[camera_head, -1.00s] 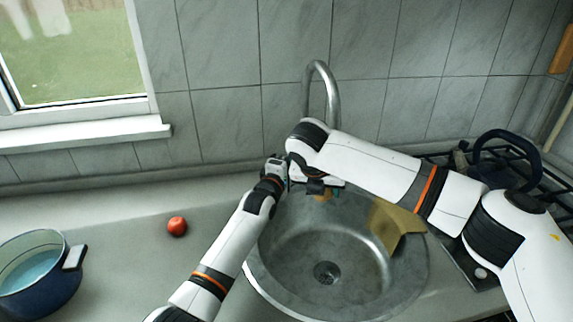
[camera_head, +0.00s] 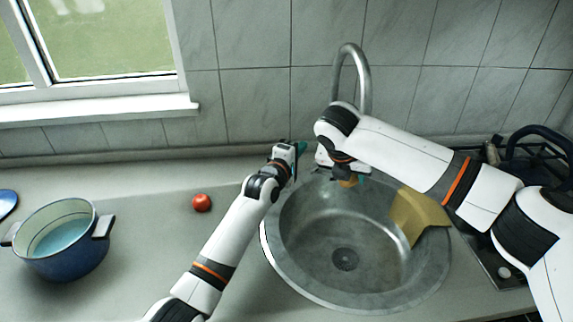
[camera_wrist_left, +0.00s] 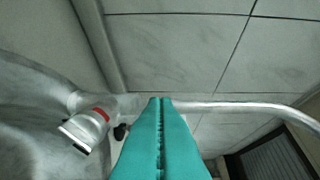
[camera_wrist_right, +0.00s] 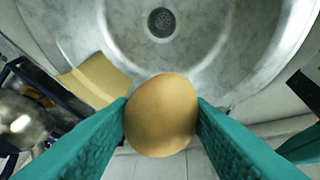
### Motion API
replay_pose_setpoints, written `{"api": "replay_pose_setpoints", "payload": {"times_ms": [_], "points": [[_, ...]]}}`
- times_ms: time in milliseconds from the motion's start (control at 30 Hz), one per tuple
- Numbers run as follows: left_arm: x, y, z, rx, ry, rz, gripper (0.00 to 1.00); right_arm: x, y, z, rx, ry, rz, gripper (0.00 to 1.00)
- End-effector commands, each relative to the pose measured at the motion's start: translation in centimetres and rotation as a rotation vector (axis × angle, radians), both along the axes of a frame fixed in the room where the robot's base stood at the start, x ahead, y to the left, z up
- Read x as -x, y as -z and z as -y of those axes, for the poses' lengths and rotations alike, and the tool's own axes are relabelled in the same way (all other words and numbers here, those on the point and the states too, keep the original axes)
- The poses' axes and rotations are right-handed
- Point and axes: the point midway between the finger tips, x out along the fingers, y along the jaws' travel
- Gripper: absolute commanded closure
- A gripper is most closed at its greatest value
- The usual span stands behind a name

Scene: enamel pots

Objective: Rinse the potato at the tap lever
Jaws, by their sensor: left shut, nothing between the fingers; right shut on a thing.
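The tan potato (camera_wrist_right: 161,114) is pinched between the teal fingers of my right gripper (camera_wrist_right: 161,118). In the head view the potato (camera_head: 348,182) hangs over the back of the steel sink (camera_head: 440,270), partly hidden by the gripper. The tall curved tap (camera_head: 362,72) rises behind my right wrist, which hides its base. My left gripper (camera_head: 303,147) is shut and empty, left of the tap at the sink's back edge. In the left wrist view its teal fingers (camera_wrist_left: 161,105) are together, and the tap pipe (camera_wrist_left: 240,107) runs right from behind their tips.
A yellow-tan cloth or sponge (camera_head: 418,212) drapes on the sink's right side. A red apple or tomato (camera_head: 201,202) and a blue pot (camera_head: 70,262) stand on the left counter. Counter between pot and sink is mostly clear.

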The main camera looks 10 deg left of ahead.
Motion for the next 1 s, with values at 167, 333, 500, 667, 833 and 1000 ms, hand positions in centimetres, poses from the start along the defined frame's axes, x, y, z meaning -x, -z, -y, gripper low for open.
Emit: {"api": "replay_pose_setpoints", "payload": {"times_ms": [167,333,500,667,833,1000], "points": [[3.2,0.1,-0.9,0.001,-0.001,-0.001,1.0,0.0,0.0,0.0,0.0,0.0,0.0,0.8],[5.8,0.1,-1.7,-0.002,-0.002,-0.002,1.0,0.0,0.0,0.0,0.0,0.0,0.0,0.8],[7.5,0.1,-2.2,-0.002,-0.002,-0.003,1.0,0.0,0.0,0.0,0.0,0.0,0.0,0.8],[8.1,0.0,-2.4,-0.002,-0.002,-0.003,1.0,0.0,0.0,0.0,0.0,0.0,0.0,0.8],[8.1,0.0,-2.3,-0.002,-0.002,-0.003,1.0,0.0,0.0,0.0,0.0,0.0,0.0,0.8],[8.1,-0.2,-2.3,-0.002,-0.002,-0.003,1.0,0.2,-0.1,-0.1,0.0,-0.001,0.0,0.8]]}}
